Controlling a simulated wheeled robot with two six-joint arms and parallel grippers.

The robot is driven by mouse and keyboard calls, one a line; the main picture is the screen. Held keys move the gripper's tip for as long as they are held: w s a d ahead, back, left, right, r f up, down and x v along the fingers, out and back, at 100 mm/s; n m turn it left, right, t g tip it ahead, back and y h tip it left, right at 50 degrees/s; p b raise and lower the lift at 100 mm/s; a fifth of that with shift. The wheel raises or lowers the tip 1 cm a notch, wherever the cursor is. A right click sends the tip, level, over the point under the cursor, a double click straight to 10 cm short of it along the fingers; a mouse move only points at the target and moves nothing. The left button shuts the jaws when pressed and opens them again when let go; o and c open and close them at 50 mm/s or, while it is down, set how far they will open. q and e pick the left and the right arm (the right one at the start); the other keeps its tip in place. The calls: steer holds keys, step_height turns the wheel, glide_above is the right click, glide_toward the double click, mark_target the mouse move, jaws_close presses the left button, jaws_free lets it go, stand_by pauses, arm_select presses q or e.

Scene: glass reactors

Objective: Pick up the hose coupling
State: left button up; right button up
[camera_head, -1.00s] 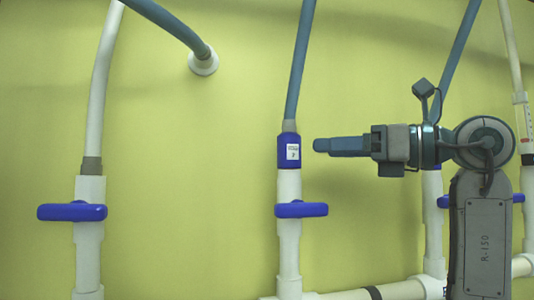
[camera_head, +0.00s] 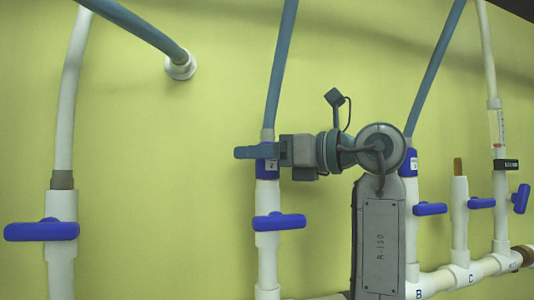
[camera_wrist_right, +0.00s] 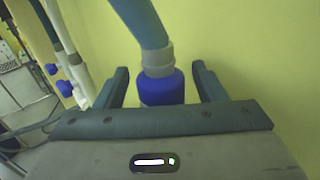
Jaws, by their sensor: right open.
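The hose coupling (camera_head: 268,168) is a blue collar with a white label, on top of a white upright pipe in the head view. A blue-grey hose (camera_head: 281,70) runs up from it. My right gripper (camera_head: 256,152) reaches in from the right at the coupling's height and covers its upper part. In the right wrist view the blue coupling (camera_wrist_right: 161,88) stands between the two open fingers of the right gripper (camera_wrist_right: 161,70). Yellow wall shows beside it, so the fingers look apart from it. My left gripper is not in view.
A blue valve handle (camera_head: 279,222) sits on the same pipe below the coupling. Another blue coupling (camera_head: 408,163) with a hose stands on a pipe to the right. A white pipe with a blue handle (camera_head: 42,231) stands at left. The yellow wall (camera_head: 170,190) is close behind.

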steer(key=shift+w+a, duration=0.3)
steer(key=shift+a, duration=0.15)
steer(key=shift+c, duration=1.1)
steer(key=c, duration=0.9)
steer(key=shift+r+b, duration=0.65)
steer(key=shift+r, duration=4.35)
